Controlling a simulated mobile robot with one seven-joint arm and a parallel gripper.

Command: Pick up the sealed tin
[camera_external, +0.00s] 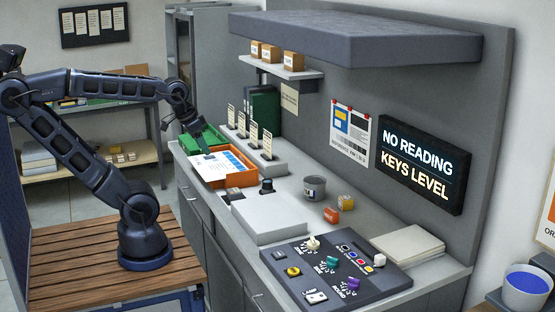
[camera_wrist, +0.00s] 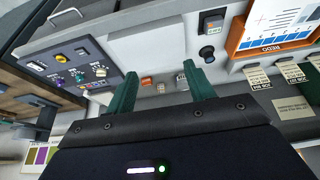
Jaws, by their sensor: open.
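A short grey round tin (camera_external: 314,188) with a small label stands upright on the grey counter, towards the back wall. I take it for the sealed tin, but its lid is too small to make out. My gripper (camera_external: 190,122) is above the far left part of the counter, near the green tray and well away from the tin. In the wrist view my gripper (camera_wrist: 160,70) shows two dark green fingers spread apart with nothing held between them.
An orange tray (camera_external: 242,180) with papers, a green tray (camera_external: 203,139) and a row of upright cards stand left of the tin. A control panel (camera_external: 335,268) is in front; a shelf overhangs behind.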

